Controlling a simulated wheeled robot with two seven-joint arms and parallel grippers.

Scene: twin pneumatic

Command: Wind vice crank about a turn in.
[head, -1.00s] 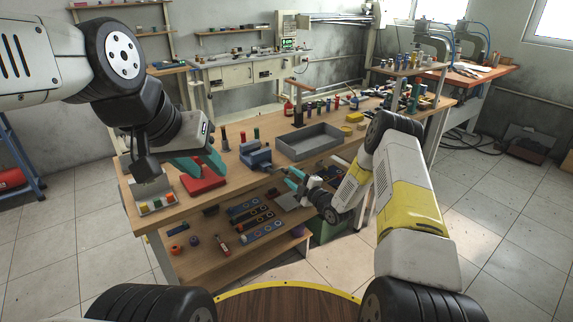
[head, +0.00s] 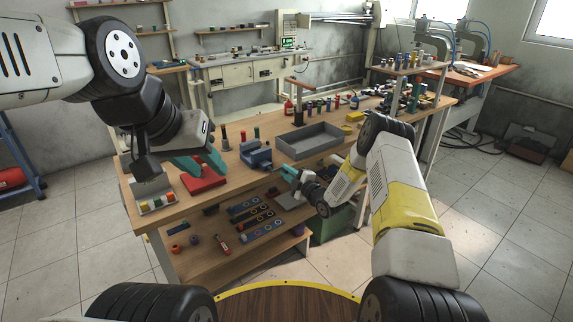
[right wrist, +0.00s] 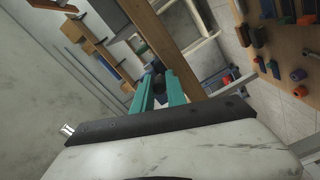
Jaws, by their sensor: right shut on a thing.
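The blue vice (head: 255,153) is fixed at the front edge of the wooden workbench, left of the grey tray. My right gripper (head: 287,172) is at the bench's front edge, just right of and below the vice. In the right wrist view its teal fingers (right wrist: 158,85) are shut on a small dark part, the crank (right wrist: 157,73); the fingers hide most of it. The crank's exact angle cannot be told. My left gripper (head: 201,160) is open and empty above a red block (head: 203,180) on the bench's left part.
A grey tray (head: 308,140) lies right of the vice. Several bottles and cylinders stand behind it. A button box (head: 157,203) sits at the bench's left front corner. A lower shelf (head: 240,252) with small parts lies under the bench.

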